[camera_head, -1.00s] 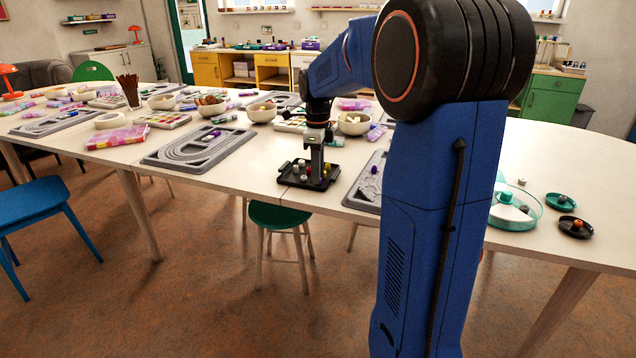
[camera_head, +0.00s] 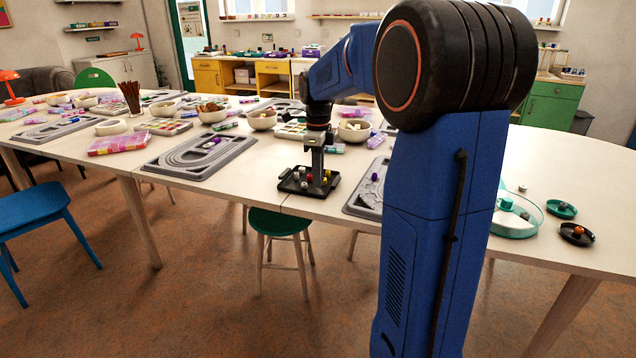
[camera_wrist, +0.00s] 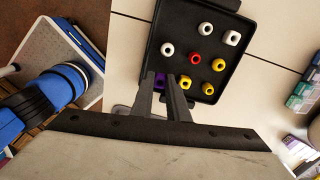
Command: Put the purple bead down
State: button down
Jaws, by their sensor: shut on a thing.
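The purple bead (camera_wrist: 159,80) is between the fingertips of my gripper (camera_wrist: 163,82) in the wrist view, partly hidden by the fingers. My gripper is shut on it, at the near edge of the black tray (camera_wrist: 157,28). In the head view my gripper (camera_head: 318,168) is over the right half of the tray (camera_head: 290,187) at the table's front edge. I cannot tell whether the bead touches the tray floor. A yellow bead (camera_wrist: 185,82) lies just right of the fingers in the wrist view.
The tray also holds a red bead (camera_wrist: 195,58), white beads (camera_wrist: 167,48) and other yellow beads (camera_wrist: 218,65). A grey bead board (camera_head: 200,160) lies to the left. Another board (camera_head: 362,200) with a purple bead (camera_head: 374,177) lies right, partly behind my arm.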

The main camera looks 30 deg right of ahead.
notch_tip(320, 180, up, 7)
jog(key=m, duration=0.2)
send_near(370, 188)
jog(key=shift+w+f, duration=0.1)
jog(key=shift+f, duration=2.85)
jog(key=shift+f, duration=0.5)
